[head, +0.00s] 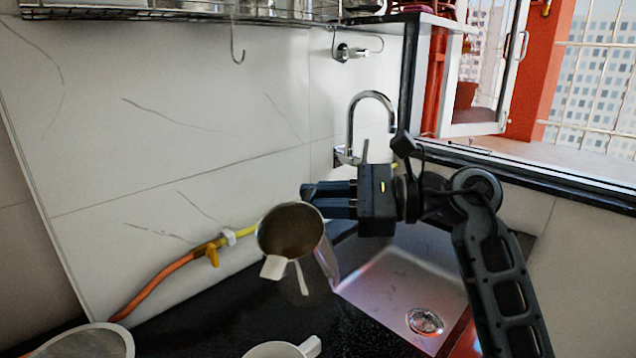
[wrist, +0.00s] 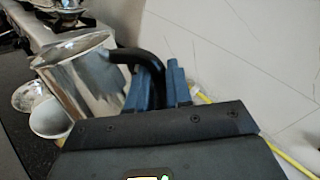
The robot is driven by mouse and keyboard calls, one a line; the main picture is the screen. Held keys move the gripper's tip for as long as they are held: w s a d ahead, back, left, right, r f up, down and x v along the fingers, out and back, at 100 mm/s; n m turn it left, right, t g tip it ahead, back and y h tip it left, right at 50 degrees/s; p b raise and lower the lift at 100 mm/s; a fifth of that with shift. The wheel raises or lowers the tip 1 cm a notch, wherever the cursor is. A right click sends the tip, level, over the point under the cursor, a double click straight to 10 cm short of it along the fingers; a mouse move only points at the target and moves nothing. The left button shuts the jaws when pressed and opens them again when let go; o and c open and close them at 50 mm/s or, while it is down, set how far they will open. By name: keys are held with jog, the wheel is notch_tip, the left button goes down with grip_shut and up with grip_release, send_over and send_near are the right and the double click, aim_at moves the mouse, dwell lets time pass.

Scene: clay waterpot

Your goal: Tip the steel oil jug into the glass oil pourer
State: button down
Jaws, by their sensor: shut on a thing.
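The steel oil jug (head: 326,258) is held up off the counter and tilted, its open mouth facing the head camera. In the wrist view the jug (wrist: 85,80) is shiny, with a curved black handle (wrist: 140,58). My gripper (head: 308,199) is behind and right of the jug's mouth in the head view. Its blue fingers (wrist: 165,85) are shut on the black handle. In the head view the jug may hide the pourer.
A round-rimmed vessel (head: 90,342) is at lower left. The sink (head: 400,285) and its tap (head: 372,98) are at right. A yellow-orange hose (head: 165,275) runs along the tiled wall.

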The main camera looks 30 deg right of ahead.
jog(key=shift+b, duration=1)
jog(key=shift+r+p, duration=0.15)
jog(key=shift+p, duration=0.3)
jog(key=shift+m+p, duration=0.6)
jog(key=shift+p, duration=0.1)
jog(key=shift+f+m+y+p, duration=0.3)
jog(key=shift+f+m+p, duration=0.15)
jog(key=shift+p, duration=0.3)
jog(key=shift+f+m, duration=0.35)
notch_tip(320, 180, up, 5)
jog(key=m+p, duration=0.2)
jog(key=p, duration=0.3)
jog(key=shift+r, duration=0.1)
